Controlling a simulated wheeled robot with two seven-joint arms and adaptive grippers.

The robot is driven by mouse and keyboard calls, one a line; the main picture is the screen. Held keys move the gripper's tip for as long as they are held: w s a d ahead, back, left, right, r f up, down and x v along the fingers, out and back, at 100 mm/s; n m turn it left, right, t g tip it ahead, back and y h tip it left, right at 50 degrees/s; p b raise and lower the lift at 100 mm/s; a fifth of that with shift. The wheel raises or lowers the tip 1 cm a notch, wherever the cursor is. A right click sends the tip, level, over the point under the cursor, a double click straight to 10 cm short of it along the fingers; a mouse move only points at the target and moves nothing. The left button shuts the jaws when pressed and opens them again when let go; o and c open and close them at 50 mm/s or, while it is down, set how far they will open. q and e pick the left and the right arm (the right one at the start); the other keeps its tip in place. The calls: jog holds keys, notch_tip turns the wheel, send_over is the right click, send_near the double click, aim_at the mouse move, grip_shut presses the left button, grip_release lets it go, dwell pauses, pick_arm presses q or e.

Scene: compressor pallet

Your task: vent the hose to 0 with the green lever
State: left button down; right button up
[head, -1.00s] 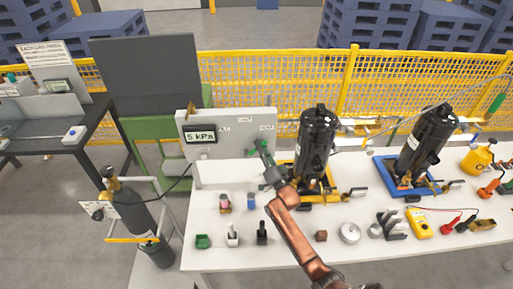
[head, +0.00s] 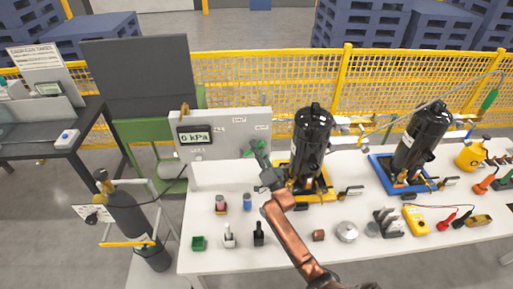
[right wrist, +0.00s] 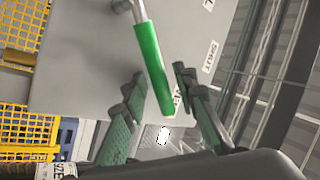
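The green lever (right wrist: 153,65) shows in the right wrist view as a green sleeve on a metal rod, slanting across a grey panel face. My right gripper (right wrist: 160,90) has its two fingers apart, one on each side of the lever's lower end, with a gap visible on both sides. In the head view my right gripper (head: 262,165) is at the front of the grey panel (head: 225,150), near its lower right, and covers much of the lever. The panel's display (head: 195,137) reads 0 kPa. The hose's link to the panel is unclear. My left gripper is out of view.
Two black compressors (head: 309,140) (head: 421,135) stand right of the panel, the nearer one close to my right gripper. Small parts and a yellow meter (head: 422,220) lie along the white table (head: 285,255). A dark gas cylinder (head: 128,215) stands left of the table.

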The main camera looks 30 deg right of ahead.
jog(key=v, duration=1.2)
dwell(0.5)
